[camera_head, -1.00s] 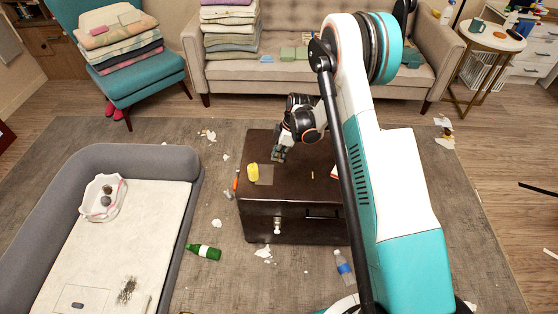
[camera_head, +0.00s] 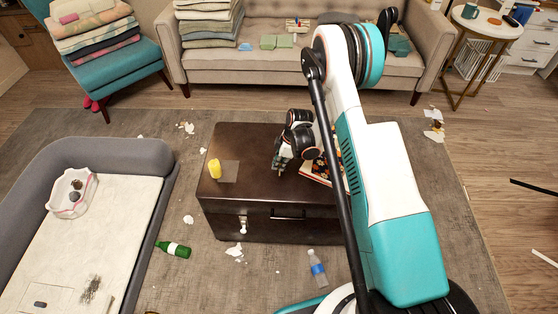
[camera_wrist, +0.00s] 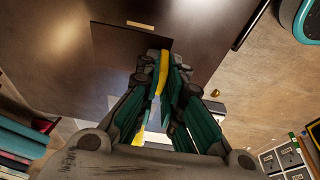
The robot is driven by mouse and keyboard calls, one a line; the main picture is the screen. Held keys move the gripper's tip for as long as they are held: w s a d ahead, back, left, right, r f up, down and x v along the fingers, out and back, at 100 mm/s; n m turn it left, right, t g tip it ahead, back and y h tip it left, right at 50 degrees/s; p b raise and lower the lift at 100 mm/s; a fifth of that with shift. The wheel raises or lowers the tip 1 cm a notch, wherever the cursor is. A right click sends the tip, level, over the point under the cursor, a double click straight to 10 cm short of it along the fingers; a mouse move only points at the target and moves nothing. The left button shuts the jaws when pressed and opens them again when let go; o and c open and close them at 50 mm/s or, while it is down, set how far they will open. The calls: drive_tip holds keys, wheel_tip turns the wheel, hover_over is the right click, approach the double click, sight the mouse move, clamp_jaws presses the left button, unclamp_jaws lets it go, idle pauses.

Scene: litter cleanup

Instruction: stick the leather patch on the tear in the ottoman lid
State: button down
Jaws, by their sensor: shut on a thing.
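The ottoman (camera_head: 262,148) is a dark brown box with a closed lid, in front of the sofa. My gripper (camera_head: 279,168) is low over the right half of its lid; it also shows in the wrist view (camera_wrist: 168,68). Its fingers are close together on a thin dark flat rectangle (camera_wrist: 108,48), which looks like the leather patch. A short pale tan strip (camera_wrist: 140,25), seemingly the tear, lies on the lid just beyond the rectangle's far edge. The head view does not show the tear or the held patch clearly. I cannot tell whether the patch touches the lid.
A yellow object (camera_head: 214,168) and a flat grey-brown square (camera_head: 229,172) lie on the lid's left part. A patterned book or box (camera_head: 318,168) lies at its right. A green bottle (camera_head: 174,249), a clear bottle (camera_head: 317,268) and paper scraps litter the rug. A grey pet bed (camera_head: 150,152) stands left.

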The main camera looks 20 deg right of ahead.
drive_tip(key=shift+b, duration=0.3)
drive_tip(key=shift+f+b, duration=1)
drive_tip(key=shift+f, duration=1.9)
drive_tip(key=shift+f, duration=0.6)
drive_tip(key=c, duration=1.7)
unclamp_jaws()
drive_tip(key=shift+o, duration=0.2)
drive_tip(key=shift+r, duration=0.1)
drive_tip(key=shift+r+p, duration=1.05)
drive_tip(key=shift+r, duration=1.9)
